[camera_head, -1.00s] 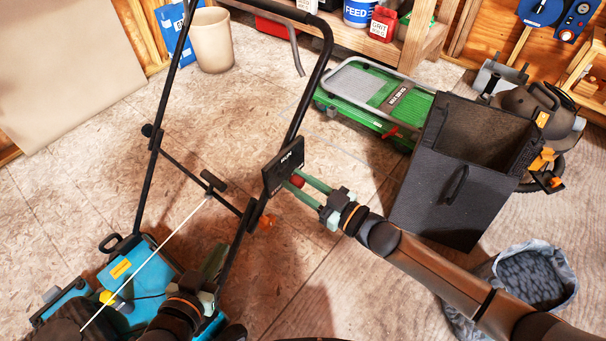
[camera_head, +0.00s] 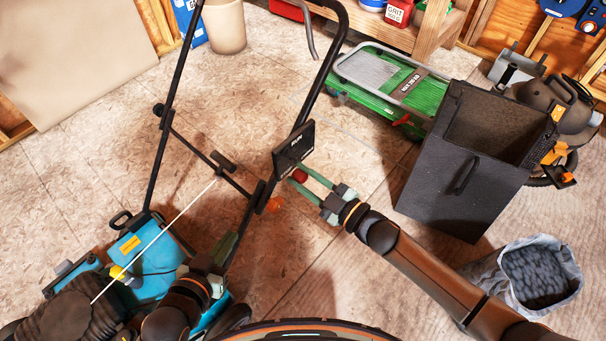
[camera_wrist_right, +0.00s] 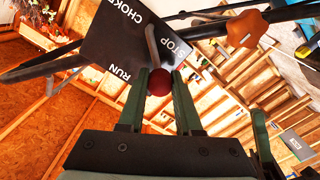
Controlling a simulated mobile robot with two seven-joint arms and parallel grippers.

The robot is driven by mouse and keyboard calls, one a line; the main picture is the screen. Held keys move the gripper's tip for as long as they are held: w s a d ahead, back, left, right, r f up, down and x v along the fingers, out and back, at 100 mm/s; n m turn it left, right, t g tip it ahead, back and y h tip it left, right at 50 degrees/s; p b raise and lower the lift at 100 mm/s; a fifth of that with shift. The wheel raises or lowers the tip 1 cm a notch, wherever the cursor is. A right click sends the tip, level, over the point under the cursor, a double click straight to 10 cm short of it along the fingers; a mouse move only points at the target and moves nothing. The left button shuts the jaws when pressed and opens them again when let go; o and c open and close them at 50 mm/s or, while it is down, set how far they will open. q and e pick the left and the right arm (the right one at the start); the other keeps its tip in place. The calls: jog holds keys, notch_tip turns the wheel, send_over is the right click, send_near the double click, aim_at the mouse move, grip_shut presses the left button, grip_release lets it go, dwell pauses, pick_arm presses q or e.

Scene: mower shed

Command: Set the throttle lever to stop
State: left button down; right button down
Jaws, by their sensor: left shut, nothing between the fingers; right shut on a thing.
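The throttle lever has a red knob (camera_wrist_right: 159,82) and a grey stem (camera_wrist_right: 153,45) rising from a black plate (camera_head: 293,147) on the mower's handlebar. The plate reads CHOKE, RUN and STOP; in the right wrist view the stem shows beside the STOP word, but I cannot tell its exact setting. My right gripper (camera_head: 306,178) is shut on the knob, one green finger on each side. In the wrist view the right gripper's fingers (camera_wrist_right: 159,88) flank it. My left gripper (camera_head: 226,247) is shut and empty, low by the handlebar's lower part, partly dark.
The blue mower body (camera_head: 155,265) is at lower left. An orange knob (camera_head: 274,204) sits on the handlebar below the plate. A black open box (camera_head: 455,190) and a grey bag (camera_head: 490,275) stand to the right. Open floor lies between the handlebar and the box.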

pick_arm(q)
jog(key=shift+r, duration=0.15)
pick_arm(e)
jog(key=c, duration=0.6)
grip_release()
jog(key=shift+s+d, duration=0.15)
jog(key=shift+s, duration=0.05)
jog(key=p+v, duration=0.1)
jog(key=v, duration=0.5)
jog(key=shift+s+d, duration=0.1)
jog(key=shift+s, duration=0.05)
pick_arm(q)
jog(key=s+f+g, duration=0.3)
jog(key=s+f, duration=0.1)
jog(key=f, duration=0.1)
jog(key=shift+d+n+p, duration=0.2)
jog(key=shift+n+p, duration=0.1)
jog(key=shift+p, duration=0.1)
pick_arm(e)
send_near(306, 181)
jog(key=shift+v, duration=0.85)
pick_arm(q)
jog(key=shift+s, duration=0.1)
pick_arm(e)
jog(key=shift+r, duration=0.2)
